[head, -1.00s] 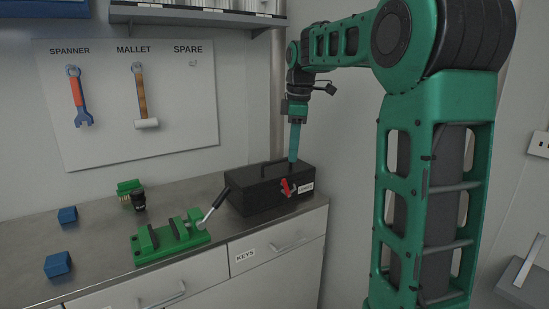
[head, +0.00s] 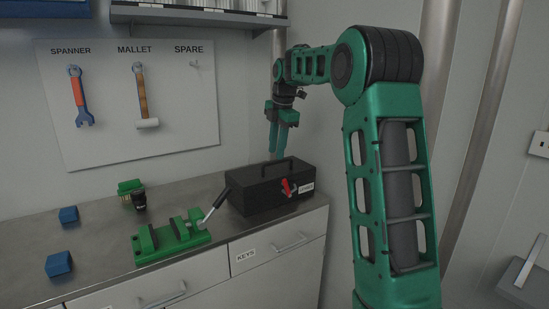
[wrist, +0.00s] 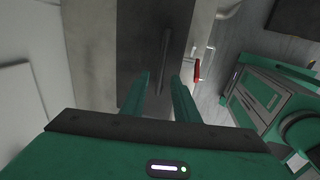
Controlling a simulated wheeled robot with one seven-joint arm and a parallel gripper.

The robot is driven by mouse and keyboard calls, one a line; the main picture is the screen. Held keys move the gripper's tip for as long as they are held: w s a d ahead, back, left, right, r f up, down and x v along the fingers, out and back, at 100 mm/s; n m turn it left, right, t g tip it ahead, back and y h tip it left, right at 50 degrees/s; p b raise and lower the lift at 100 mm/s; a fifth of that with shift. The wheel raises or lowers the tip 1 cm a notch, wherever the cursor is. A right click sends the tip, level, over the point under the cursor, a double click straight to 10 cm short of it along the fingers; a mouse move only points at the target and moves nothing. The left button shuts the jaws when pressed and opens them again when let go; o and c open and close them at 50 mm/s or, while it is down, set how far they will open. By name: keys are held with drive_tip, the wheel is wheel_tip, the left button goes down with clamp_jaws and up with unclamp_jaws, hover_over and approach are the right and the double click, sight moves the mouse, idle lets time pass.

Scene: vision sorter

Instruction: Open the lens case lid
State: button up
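The lens case appears to be the black box (head: 250,196) at the right end of the counter. Its lid looks shut, with a bar handle (head: 268,165) on top. A red latch (head: 287,187) is on its front beside a small white label whose text is too small to read. My gripper (head: 276,153) is above the back of the box near the handle, fingers pointing down. In the wrist view the fingers are apart and empty, with the handle (wrist: 165,48) beyond the gap and the red latch (wrist: 197,70) to the right.
A green vise (head: 172,240) with a grey lever stands left of the box. Blue blocks (head: 59,264), a green part (head: 130,187) and a black cylinder (head: 139,200) are on the counter. A tool board (head: 130,100) hangs behind. The wall is close behind the box.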

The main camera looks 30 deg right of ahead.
sight(276, 162)
drive_tip(key=shift+w+f, duration=0.15)
drive_tip(key=shift+f, duration=0.6)
drive_tip(key=shift+w+f, duration=0.15)
drive_tip(key=shift+f, duration=0.6)
clamp_jaws()
drive_tip(key=shift+r, duration=0.1)
